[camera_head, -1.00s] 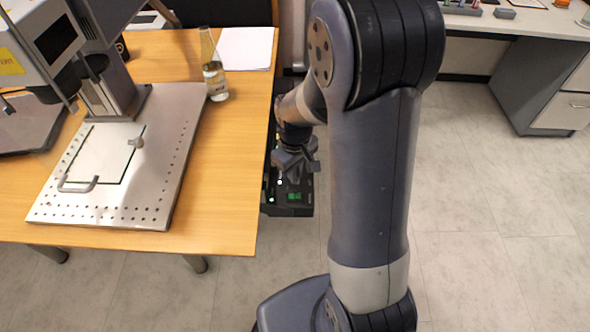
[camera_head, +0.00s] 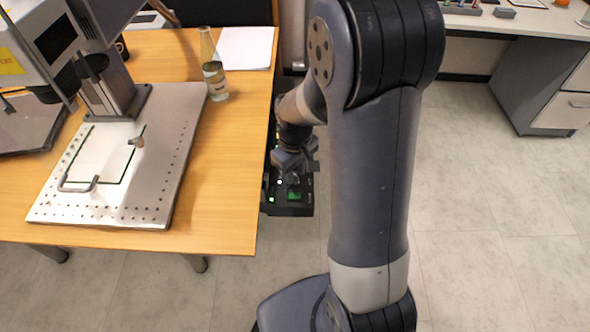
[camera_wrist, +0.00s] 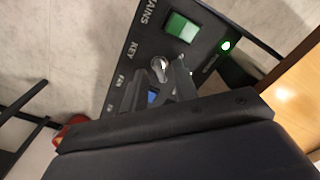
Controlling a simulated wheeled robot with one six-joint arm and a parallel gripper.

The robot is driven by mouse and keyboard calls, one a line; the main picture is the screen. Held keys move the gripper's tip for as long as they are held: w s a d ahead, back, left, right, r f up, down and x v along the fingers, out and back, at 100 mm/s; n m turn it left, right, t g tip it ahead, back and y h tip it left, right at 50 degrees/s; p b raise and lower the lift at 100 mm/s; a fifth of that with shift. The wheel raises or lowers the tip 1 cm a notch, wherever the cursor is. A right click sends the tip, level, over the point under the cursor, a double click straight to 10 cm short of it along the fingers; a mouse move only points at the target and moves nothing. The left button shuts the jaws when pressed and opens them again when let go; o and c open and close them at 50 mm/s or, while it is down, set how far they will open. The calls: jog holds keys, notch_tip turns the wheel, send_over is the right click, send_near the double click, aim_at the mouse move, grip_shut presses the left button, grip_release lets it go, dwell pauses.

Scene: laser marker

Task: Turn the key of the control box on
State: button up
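The black control box (camera_head: 284,211) is beside the table's right edge, partly hidden by my arm. In the wrist view its panel (camera_wrist: 207,54) shows a lit green MAINS switch (camera_wrist: 181,27), a small round white-green light and a KEY label. The silver key (camera_wrist: 158,68) sits in the panel below the green switch. My gripper (camera_wrist: 161,72) is open, one finger on each side of the key with visible gaps. A blue button (camera_wrist: 153,96) shows between the fingers. In the head view my gripper (camera_head: 292,177) is just above the box; the key cannot be made out there.
The wooden table (camera_head: 225,190) edge runs close along the left of the box and my wrist. A metal plate (camera_head: 105,207), a glass bottle (camera_head: 214,80) and white paper (camera_head: 246,48) are on the table. Open floor (camera_head: 470,190) lies to the right.

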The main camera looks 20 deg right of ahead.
aim_at(295, 175)
notch_tip(295, 175, up, 11)
jog(key=p, duration=0.2)
jog(key=shift+f, duration=0.2)
notch_tip(295, 175, down, 11)
jog(key=shift+b, duration=1.1)
jog(key=shift+r+n, duration=0.15)
jog(key=shift+n, duration=0.15)
jog(key=shift+r, duration=0.15)
